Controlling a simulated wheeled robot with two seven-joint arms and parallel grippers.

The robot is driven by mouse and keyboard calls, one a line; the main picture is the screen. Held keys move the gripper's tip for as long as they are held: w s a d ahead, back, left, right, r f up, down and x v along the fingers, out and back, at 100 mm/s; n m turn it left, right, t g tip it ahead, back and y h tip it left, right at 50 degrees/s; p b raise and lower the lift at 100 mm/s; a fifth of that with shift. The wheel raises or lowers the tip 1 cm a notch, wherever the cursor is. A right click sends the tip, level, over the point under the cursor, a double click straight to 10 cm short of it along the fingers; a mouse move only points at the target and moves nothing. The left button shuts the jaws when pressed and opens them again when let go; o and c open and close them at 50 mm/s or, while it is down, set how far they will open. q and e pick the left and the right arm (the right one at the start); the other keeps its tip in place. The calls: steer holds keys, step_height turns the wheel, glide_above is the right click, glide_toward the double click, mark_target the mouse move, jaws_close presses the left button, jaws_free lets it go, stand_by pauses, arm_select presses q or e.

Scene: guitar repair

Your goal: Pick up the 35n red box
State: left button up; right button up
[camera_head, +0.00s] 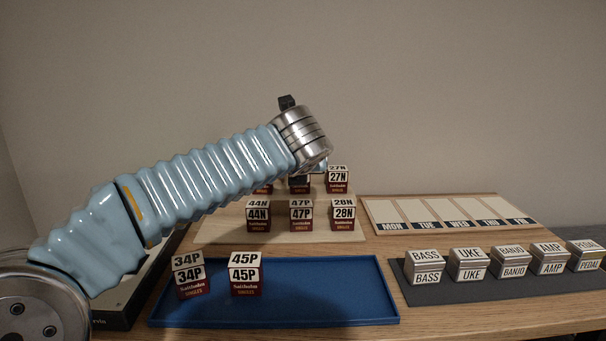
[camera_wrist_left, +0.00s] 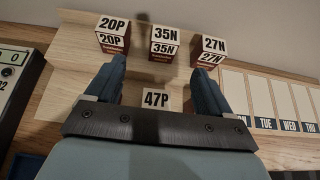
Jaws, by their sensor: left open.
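The 35N red box (camera_wrist_left: 163,43), with a white label top and red lower part, stands in the middle of the back row in the left wrist view. In the head view, my left wrist mostly covers its place. My left gripper (camera_wrist_left: 155,68) is open and empty, its fingertips apart and pointing toward the back row, with the 35N box ahead between them. The 47P box (camera_wrist_left: 155,98) lies nearer, between the fingers in the picture. The 20P box (camera_wrist_left: 112,35) is left of 35N and the 27N box (camera_wrist_left: 209,50) is right of it. My right gripper is not in view.
44N (camera_head: 258,215), 47P and 28N (camera_head: 344,215) boxes form the front row on the pale stand (camera_head: 215,232). The blue tray (camera_head: 330,300) holds 34P and 45P boxes. A weekday board (camera_head: 450,212) and a dark mat (camera_head: 440,297) with silver boxes are right.

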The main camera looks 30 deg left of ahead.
arm_select(q)
steer(key=x, duration=1.2)
steer(key=shift+w+r+p, duration=0.1)
steer(key=shift+w+p, duration=0.25)
steer(key=shift+w, duration=0.3)
steer(key=shift+d, duration=0.1)
steer(key=c, duration=1.1)
steer(key=shift+r, duration=0.15)
steer(key=shift+c, duration=0.3)
